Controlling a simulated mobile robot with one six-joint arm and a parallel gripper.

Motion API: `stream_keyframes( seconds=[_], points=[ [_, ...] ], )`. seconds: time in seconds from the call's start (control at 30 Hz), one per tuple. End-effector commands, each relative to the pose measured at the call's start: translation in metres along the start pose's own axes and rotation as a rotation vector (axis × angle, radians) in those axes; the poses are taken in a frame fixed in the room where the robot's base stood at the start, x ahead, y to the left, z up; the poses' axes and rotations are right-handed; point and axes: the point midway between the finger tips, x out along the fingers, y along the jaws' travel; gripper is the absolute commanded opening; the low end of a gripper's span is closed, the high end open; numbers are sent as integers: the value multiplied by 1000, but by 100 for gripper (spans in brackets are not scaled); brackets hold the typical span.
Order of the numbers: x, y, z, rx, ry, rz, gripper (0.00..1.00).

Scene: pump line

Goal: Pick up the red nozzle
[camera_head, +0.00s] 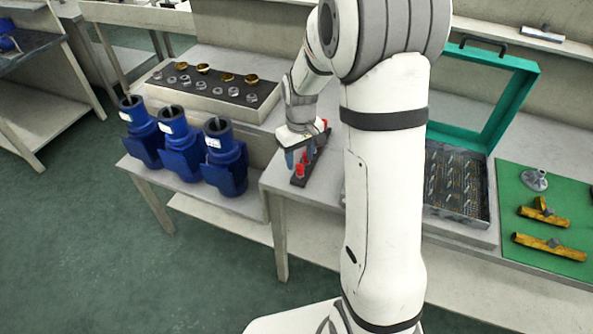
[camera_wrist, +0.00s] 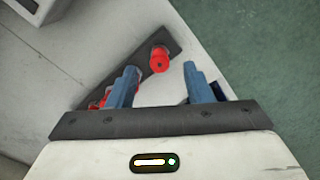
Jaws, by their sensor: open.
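A red nozzle (camera_wrist: 160,59) stands near one end of a dark narrow rack (camera_wrist: 170,38) in the wrist view. My gripper (camera_wrist: 161,69) is open, its two blue fingers apart. The nozzle shows a little beyond the fingertips, in the gap between them, with no visible contact. More red parts (camera_wrist: 104,98) sit further along the rack, partly hidden behind the left finger. In the head view my gripper (camera_head: 299,159) is low over the rack (camera_head: 299,182), with a red nozzle (camera_head: 300,171) at its front end. My wrist hides part of the rack.
Several blue pumps (camera_head: 183,147) stand on the table left of the rack. Behind them is a tray (camera_head: 215,104) of metal and brass fittings. To the right are an open green-lidded case (camera_head: 455,185) and a green mat (camera_head: 540,200) with brass pipes. The rack lies near the table's front edge.

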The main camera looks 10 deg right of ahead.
Motion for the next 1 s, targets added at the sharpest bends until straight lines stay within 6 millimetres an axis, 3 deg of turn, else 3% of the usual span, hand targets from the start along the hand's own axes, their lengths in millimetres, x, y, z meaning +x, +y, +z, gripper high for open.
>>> stream_keyframes(
  seconds=[0.3,0.57,1.0],
  points=[
    [43,0,1,0,-3,-1,46],
    [47,0,0,0,1,0,46],
    [46,0,0,0,0,0,12]
  ],
)
